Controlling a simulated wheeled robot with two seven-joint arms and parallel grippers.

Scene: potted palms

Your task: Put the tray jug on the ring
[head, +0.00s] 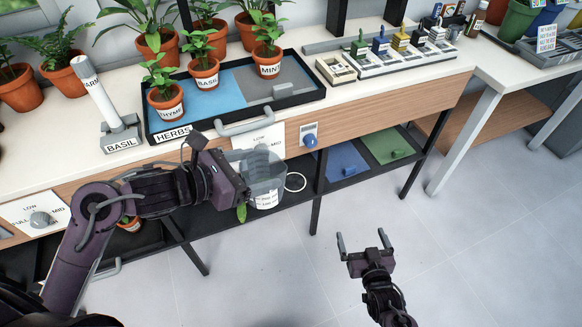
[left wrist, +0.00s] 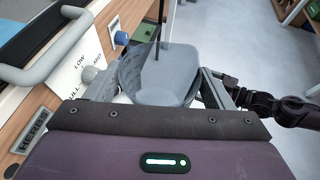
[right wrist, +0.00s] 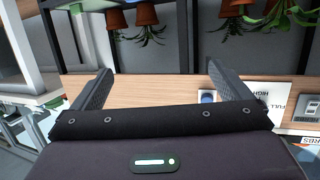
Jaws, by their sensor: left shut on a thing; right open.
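The grey jug (head: 266,172), with white markings low on its side, hangs in front of the bench edge in the head view. My left gripper (head: 246,178) is shut on the jug, which also shows between its fingers in the left wrist view (left wrist: 165,75). A thin white ring (head: 295,182) shows just right of the jug, on the dark lower shelf; the jug appears apart from it. My right gripper (head: 362,241) is open and empty over the floor to the right.
The herb tray (head: 228,125) on the bench holds several potted plants, with a grey handle (head: 250,124) at its front. A blue knob (head: 310,140) is on the bench front. Blue (head: 342,160) and green (head: 388,146) panels lie below. The floor at front right is clear.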

